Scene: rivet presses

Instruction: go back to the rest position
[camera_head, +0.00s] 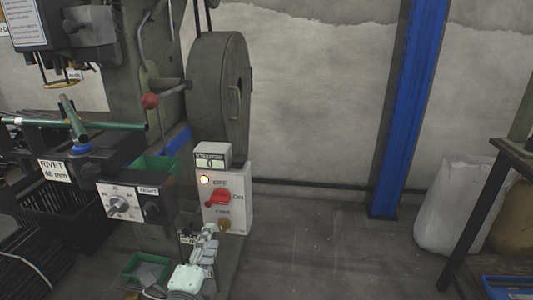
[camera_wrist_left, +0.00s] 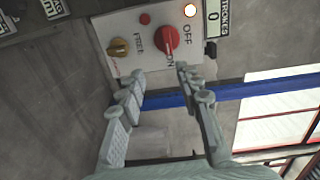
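My left gripper (camera_head: 208,240) is in front of the lower part of a white switch box (camera_head: 240,208) on the press. In the left wrist view its two fingers (camera_wrist_left: 160,75) are apart with nothing between them, just short of the box. The box carries a red rotary knob (camera_head: 221,196), also in the wrist view (camera_wrist_left: 167,40); its handle appears to point toward ON. A yellow knob (camera_wrist_left: 119,47) and a lit lamp (camera_wrist_left: 190,10) are on the same face. My right gripper is in neither view.
A counter (camera_head: 211,161) reading 0 sits on the box. A dial panel (camera_head: 120,202), a green bin (camera_head: 150,268) and a black crate (camera_head: 60,212) are at left. A blue post (camera_head: 405,110), a white sack (camera_head: 450,210) and a table are at right. The floor between is clear.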

